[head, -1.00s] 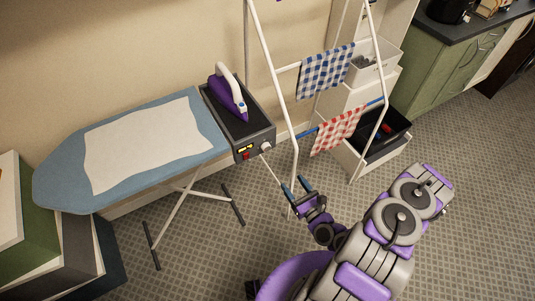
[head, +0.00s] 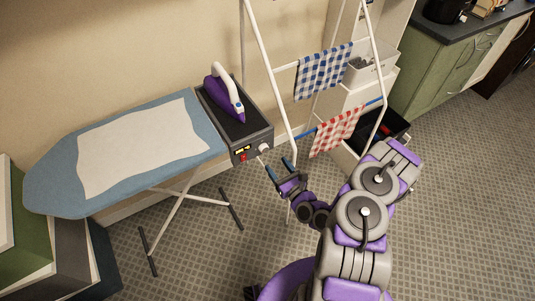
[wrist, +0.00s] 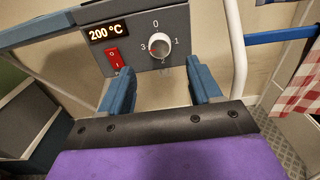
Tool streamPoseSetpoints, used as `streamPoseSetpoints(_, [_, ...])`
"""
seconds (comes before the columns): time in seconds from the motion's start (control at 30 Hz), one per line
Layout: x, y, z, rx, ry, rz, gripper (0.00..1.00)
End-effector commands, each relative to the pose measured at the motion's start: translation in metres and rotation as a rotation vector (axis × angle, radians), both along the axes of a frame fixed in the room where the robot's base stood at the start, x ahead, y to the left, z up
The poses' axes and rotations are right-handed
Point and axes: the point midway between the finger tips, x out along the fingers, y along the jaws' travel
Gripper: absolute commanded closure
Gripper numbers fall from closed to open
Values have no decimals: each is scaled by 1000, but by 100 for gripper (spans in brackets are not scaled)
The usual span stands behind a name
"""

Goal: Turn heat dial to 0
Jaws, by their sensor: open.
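The heat dial (wrist: 159,45) is a white round knob on the grey iron station's front panel, ringed by the marks 0, 1, 2 and 3. Its red pointer is on the left, near 3. The dial also shows in the head view (head: 264,148). The display (wrist: 105,31) reads 200 °C. A red switch (wrist: 113,61) sits left of the dial. My gripper (wrist: 168,78) is open and empty. Its two blue fingers point at the panel, apart from the dial, which appears above and between them. In the head view my gripper (head: 279,168) is just in front of the panel.
A purple and white iron (head: 225,95) rests on the station beside the blue ironing board (head: 50,176). A white drying rack (head: 270,75) with a blue checked cloth (head: 323,72) and a red checked cloth (head: 334,130) stands close on the right. Carpeted floor lies below.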

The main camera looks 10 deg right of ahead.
Motion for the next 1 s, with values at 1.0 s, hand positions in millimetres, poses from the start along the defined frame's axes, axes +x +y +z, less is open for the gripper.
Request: streamPoseSetpoints(1.0, [74,24,0,2,1,-1,37])
